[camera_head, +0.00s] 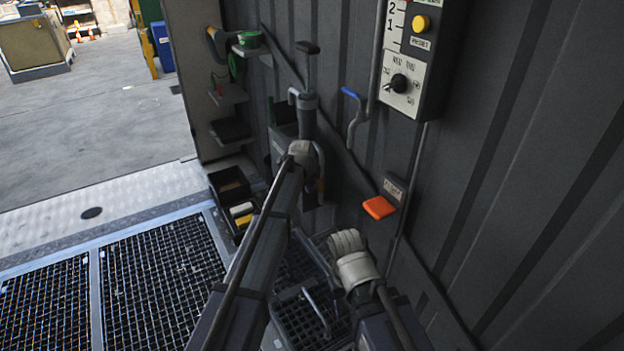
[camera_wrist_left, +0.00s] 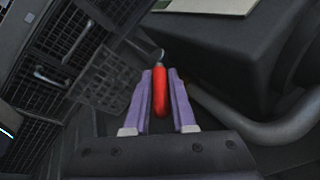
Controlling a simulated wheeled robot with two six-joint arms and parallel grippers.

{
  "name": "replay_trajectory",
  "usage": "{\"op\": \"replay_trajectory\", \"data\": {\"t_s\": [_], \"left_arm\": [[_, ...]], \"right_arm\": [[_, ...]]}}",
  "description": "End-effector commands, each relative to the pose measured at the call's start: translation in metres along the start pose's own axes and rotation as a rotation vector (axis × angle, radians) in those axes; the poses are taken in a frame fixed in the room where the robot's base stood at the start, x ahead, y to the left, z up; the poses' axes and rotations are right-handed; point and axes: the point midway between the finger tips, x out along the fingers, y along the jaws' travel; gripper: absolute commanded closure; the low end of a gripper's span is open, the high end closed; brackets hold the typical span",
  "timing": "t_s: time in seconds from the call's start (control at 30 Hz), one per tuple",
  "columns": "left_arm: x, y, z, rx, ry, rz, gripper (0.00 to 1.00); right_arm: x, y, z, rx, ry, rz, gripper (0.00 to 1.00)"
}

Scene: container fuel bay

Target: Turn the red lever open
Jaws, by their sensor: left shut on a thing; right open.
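The red lever (camera_wrist_left: 160,92) shows in the left wrist view as a slim red handle with a grey metal end. My left gripper (camera_wrist_left: 160,76) has its two purple fingers on either side of it, shut on it. In the head view my left gripper (camera_head: 303,152) is at the foot of a grey upright cylinder by the wall; its fingers and the red lever are hidden there. My right gripper (camera_head: 346,240) is lower, near the wall, open and seen from behind; nothing shows in it.
A control box (camera_head: 404,75) with a yellow button (camera_head: 421,24) and a black knob hangs on the corrugated wall. A blue-ended handle (camera_head: 352,94) and an orange flap (camera_head: 379,207) stick out from the wall. Shelves (camera_head: 230,95) and bins (camera_head: 230,184) stand left. Floor grating (camera_head: 160,280) lies clear.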

Motion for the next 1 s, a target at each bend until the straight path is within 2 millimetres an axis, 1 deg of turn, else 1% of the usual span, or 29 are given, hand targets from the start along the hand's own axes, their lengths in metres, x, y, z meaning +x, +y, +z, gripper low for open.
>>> {"op": "replay_trajectory", "data": {"t_s": [0.03, 0.2, 0.6, 1.0], "left_arm": [[-0.0017, -0.0134, 0.0003, -0.015, 0.028, 0.02, 1.0], [-0.0002, -0.0173, 0.0035, -0.059, 0.106, 0.127, 1.0], [0.0018, -0.0209, 0.0078, -0.127, 0.228, 0.294, 1.0], [0.0006, -0.0207, 0.0083, -0.144, 0.261, 0.339, 1.0]], "right_arm": [[-0.009, 0.0008, 0.0005, 0.0, 0.0, 0.0, 0.5], [-0.0161, 0.0015, 0.0009, 0.0, 0.0, 0.0, 0.5], [-0.0184, 0.0017, 0.0011, 0.0, 0.0, 0.0, 0.5], [-0.0184, 0.0017, 0.0011, 0.0, 0.0, 0.0, 0.5]]}}
